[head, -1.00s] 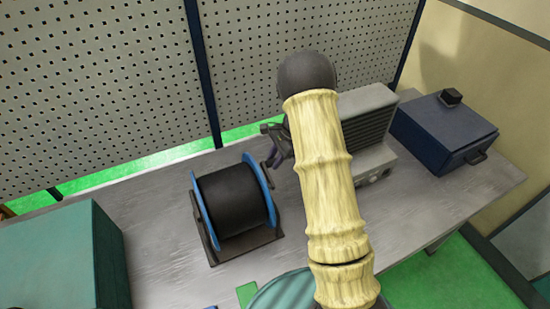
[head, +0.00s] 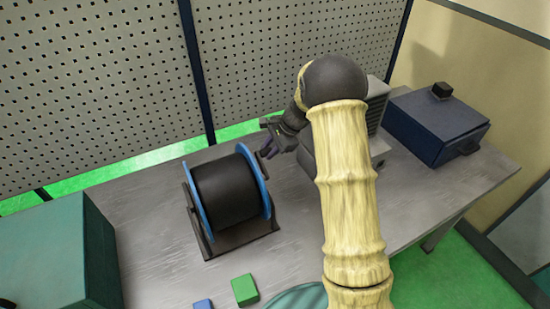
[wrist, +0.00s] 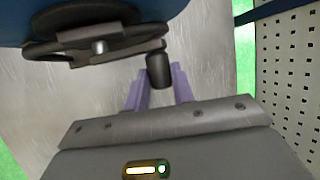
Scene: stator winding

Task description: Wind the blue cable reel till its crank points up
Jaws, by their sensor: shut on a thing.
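The cable reel (head: 226,192) has a black drum between blue flanges and sits in a dark stand on the grey bench. My gripper (head: 270,149) is at the upper right side of the reel, beside the right flange. In the wrist view its two purple fingers (wrist: 160,88) are shut on the black crank handle (wrist: 157,66). The crank arm (wrist: 125,42) runs from the hub bolt to this handle. The head view shows the handle only as a small dark piece at the fingers, so the crank's exact angle is hard to tell.
A grey ribbed machine (head: 376,110) stands behind my arm, partly hidden. A dark blue box (head: 435,128) is farther right. A teal box (head: 50,255) is at the left. Green (head: 245,290) and blue (head: 203,304) blocks lie in front. A pegboard wall (head: 100,80) stands behind the bench.

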